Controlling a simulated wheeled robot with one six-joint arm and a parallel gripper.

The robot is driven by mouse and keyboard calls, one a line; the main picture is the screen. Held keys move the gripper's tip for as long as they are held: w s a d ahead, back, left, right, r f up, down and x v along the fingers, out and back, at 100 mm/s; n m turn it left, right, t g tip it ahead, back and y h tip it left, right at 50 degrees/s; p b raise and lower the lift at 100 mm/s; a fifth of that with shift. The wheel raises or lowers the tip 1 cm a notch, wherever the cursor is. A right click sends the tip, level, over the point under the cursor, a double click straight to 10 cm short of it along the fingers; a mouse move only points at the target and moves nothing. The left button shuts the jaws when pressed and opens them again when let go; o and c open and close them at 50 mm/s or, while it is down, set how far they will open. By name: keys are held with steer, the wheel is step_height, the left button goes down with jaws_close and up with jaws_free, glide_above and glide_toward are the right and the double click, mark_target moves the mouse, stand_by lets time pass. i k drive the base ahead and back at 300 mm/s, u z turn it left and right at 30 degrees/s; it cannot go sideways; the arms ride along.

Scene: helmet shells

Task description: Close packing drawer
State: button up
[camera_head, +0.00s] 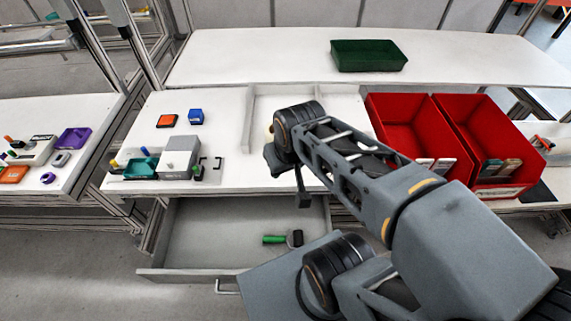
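The packing drawer (190,240) is pulled out below the front edge of the white table (130,185). A green-handled roller tool (275,239) lies inside it. The drawer's front has a metal handle (227,291) at its lower middle. My gripper (304,200) points down near the table's front edge, above and behind the drawer front. It is apart from the handle. My arm hides the right part of the drawer. The fingers are too small and dark to tell whether they are open or shut.
Two red bins (405,120) (480,130) stand on the right of the table, and a green tray (368,56) sits on the rear table. A fixture with a grey block (180,158) is at the left. The floor left of the drawer is clear.

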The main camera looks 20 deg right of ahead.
mark_target(202, 240)
steer(key=z, duration=1.15)
steer(key=k, duration=0.75)
steer(key=u, duration=2.05)
steer(key=k, duration=0.15)
steer(key=u, duration=1.35)
